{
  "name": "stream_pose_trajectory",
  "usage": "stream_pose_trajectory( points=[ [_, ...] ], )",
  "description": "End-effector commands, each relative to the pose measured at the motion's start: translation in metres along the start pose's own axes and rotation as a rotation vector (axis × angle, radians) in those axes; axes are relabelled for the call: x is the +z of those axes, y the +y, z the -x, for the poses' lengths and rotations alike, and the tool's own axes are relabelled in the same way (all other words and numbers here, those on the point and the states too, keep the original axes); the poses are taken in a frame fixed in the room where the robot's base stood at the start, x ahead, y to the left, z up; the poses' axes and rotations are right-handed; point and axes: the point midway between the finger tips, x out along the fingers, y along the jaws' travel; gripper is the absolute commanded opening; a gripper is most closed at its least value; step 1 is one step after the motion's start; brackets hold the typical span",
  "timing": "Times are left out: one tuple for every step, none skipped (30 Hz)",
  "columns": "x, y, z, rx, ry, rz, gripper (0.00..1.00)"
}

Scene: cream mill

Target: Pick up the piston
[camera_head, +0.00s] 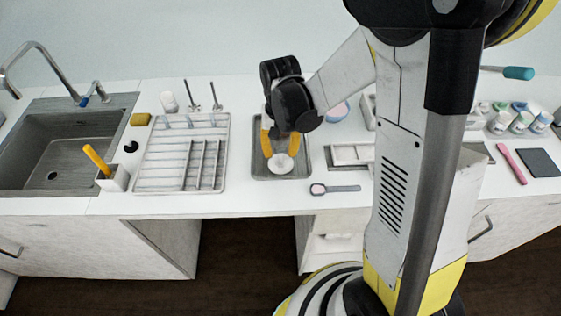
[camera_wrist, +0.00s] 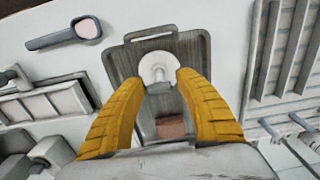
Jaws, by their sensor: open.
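A white round piece (camera_head: 280,163) with a small centre knob or hole, which looks like the piston, sits in a grey tray (camera_head: 258,174) on the white counter. In the wrist view the white piece (camera_wrist: 158,68) is near the handle end of the tray (camera_wrist: 198,50). My gripper (camera_head: 280,148) points down over the tray with its yellow fingers apart. In the wrist view the fingertips (camera_wrist: 160,77) are on either side of the white piece's lower part. I cannot tell whether they touch it. A brownish block (camera_wrist: 171,127) lies in the tray between the fingers, nearer the palm.
A white slotted rack (camera_head: 180,165) stands left of the tray, with a sink (camera_head: 60,150) beyond it. A grey round-headed tool (camera_head: 335,188) lies at the front right of the tray. White and grey boxes (camera_head: 352,155) stand close to its right.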

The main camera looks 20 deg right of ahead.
Motion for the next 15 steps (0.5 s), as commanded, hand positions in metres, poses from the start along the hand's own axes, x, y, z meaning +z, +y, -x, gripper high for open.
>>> stream_pose_trajectory(
  points=[
    [-0.002, 0.001, -0.009, 0.0, 0.0, -0.001, 0.4],
    [-0.003, 0.001, -0.014, 0.0, 0.0, -0.001, 0.4],
    [-0.004, 0.002, -0.02, 0.0, 0.0, -0.001, 0.4],
    [-0.005, 0.002, -0.026, 0.0, 0.0, -0.001, 0.4],
    [-0.005, 0.003, -0.031, 0.0, 0.0, 0.0, 0.4],
    [-0.005, 0.002, -0.037, 0.0, 0.0, 0.0, 0.4],
    [-0.005, 0.002, -0.041, 0.0, 0.0, 0.0, 0.4],
    [-0.005, 0.002, -0.043, 0.0, 0.0, 0.0, 0.4],
    [-0.005, 0.002, -0.045, 0.0, 0.0, 0.0, 0.4],
    [-0.005, 0.002, -0.045, 0.0, 0.0, 0.0, 0.4],
    [-0.005, 0.002, -0.045, 0.0, 0.0, 0.001, 0.4],
    [-0.004, 0.002, -0.045, 0.0, 0.0, 0.001, 0.4],
    [-0.004, 0.002, -0.044, 0.0, 0.0, 0.001, 0.4],
    [-0.004, 0.002, -0.044, 0.0, 0.0, 0.001, 0.4],
    [-0.004, 0.002, -0.044, 0.0, 0.0, 0.001, 0.4]
  ],
)
